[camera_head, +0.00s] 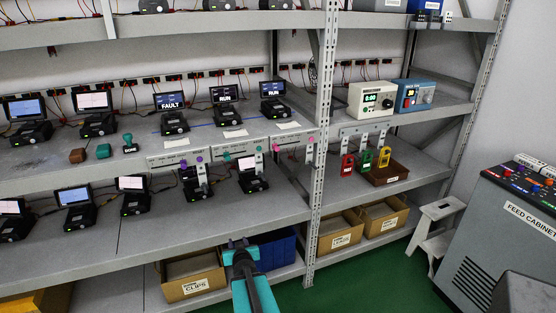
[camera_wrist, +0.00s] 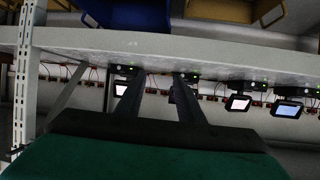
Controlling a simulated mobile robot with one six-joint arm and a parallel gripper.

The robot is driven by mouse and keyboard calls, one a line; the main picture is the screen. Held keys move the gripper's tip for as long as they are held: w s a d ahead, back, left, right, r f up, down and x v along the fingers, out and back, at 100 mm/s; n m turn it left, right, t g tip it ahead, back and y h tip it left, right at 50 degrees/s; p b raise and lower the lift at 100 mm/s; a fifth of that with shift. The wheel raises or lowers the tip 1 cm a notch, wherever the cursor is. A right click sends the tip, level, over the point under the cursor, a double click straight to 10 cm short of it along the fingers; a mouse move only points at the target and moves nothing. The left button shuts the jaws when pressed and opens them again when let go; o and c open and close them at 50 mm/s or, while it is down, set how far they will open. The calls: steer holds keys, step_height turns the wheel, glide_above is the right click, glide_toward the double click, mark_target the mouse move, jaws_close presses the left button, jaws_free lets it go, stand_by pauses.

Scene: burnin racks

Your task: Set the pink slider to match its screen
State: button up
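The pink slider (camera_head: 276,147) is a small pink knob near the left end of the right-hand panel on the shelf's front edge. The screen (camera_head: 272,88) above that panel is lit and seems to read RUN; its smaller text is too small to read. My gripper (camera_head: 238,243) is low in front of the racks, below and left of the pink slider and apart from it. In the wrist view my gripper (camera_wrist: 157,75) shows two dark fingers spread apart with nothing between them. The pink slider is not visible in the wrist view.
A purple knob (camera_head: 199,159) and a teal knob (camera_head: 227,157) sit on neighbouring panels. A blue bin (camera_head: 277,250) and a clips box (camera_head: 192,287) are near my arm. A rack upright (camera_head: 322,150) stands right of the panel. Green floor (camera_head: 385,277) is open at right.

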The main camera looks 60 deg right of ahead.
steer(key=s+d+r+t+h+b, duration=0.1)
steer(key=s+d+r+t+h, duration=0.4)
steer(key=d+r, duration=0.75)
steer(key=n+t+b, duration=0.1)
steer(key=n+t, duration=0.1)
steer(key=t, duration=0.2)
glide_toward(278, 150)
steer(key=r+v, duration=0.1)
steer(key=v, duration=0.4)
steer(key=shift+s+a+y, duration=0.2)
steer(key=shift+y, duration=0.1)
steer(key=shift+w+d+f+b, duration=0.1)
steer(key=shift+w+d+b, duration=0.25)
steer(key=shift+b, duration=1.1)
steer(key=b+x, duration=0.1)
steer(key=b, duration=0.5)
steer(key=shift+w+d+r, duration=0.1)
steer(key=shift+w+r, duration=0.1)
steer(key=shift+w, duration=0.15)
steer(key=shift+p+x, duration=0.65)
steer(key=shift+x, duration=4.95)
steer(key=shift+d, duration=0.1)
jaws_close()
